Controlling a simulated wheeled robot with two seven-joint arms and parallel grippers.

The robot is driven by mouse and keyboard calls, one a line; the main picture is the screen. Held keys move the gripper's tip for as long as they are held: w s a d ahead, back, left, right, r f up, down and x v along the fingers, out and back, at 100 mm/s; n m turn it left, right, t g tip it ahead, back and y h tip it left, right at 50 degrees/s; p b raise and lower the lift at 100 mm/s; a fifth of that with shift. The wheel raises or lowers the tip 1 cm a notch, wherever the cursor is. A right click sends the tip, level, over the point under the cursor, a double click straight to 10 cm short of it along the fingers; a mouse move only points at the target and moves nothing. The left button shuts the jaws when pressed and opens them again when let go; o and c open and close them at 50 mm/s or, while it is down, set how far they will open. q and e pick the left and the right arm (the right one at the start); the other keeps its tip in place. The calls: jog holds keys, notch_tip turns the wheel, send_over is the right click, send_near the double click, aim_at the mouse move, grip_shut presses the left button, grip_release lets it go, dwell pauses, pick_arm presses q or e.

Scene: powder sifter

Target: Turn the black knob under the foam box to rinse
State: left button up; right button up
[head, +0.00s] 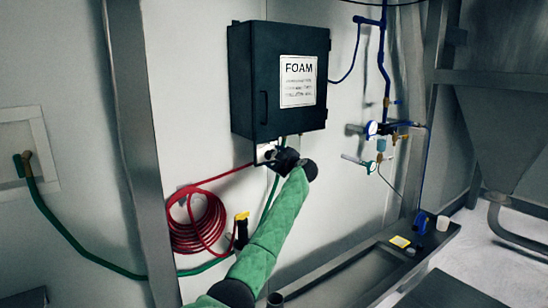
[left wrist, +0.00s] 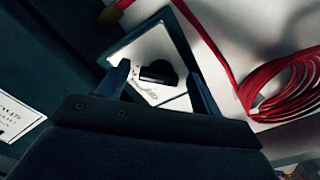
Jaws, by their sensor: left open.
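The black foam box (head: 252,85) hangs on the wall in the head view, with a white FOAM label on its door. Under it is a small white plate (head: 263,149). In the left wrist view the black knob (left wrist: 157,72) sits on this plate (left wrist: 168,102), with small lettering too blurred to read. My left gripper (left wrist: 158,70) is open, with one finger on either side of the knob. I cannot tell whether the fingers touch it. In the head view my left gripper (head: 273,156) is just below the box and largely hides the knob. My right gripper is not in view.
A coiled red hose (head: 197,222) hangs on the wall left of my left arm; it also shows in the left wrist view (left wrist: 290,88). A green hose (head: 75,245) runs along the wall. Blue pipes with gauges (head: 371,129) are to the right. A metal trough (head: 345,275) lies below.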

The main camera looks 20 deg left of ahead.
pick_arm(q)
jog(key=c, duration=1)
pick_arm(e)
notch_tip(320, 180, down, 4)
jog(key=b, duration=0.4)
pick_arm(q)
jog(key=shift+n+b, duration=3.8)
jog(key=shift+n, duration=0.7)
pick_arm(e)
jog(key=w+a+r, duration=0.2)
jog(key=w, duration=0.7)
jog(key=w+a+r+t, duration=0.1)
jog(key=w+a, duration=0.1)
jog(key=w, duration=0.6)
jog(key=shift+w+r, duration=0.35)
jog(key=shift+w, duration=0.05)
pick_arm(q)
jog(key=o, duration=0.9)
jog(key=shift+o, duration=0.5)
jog(key=shift+r, duration=0.1)
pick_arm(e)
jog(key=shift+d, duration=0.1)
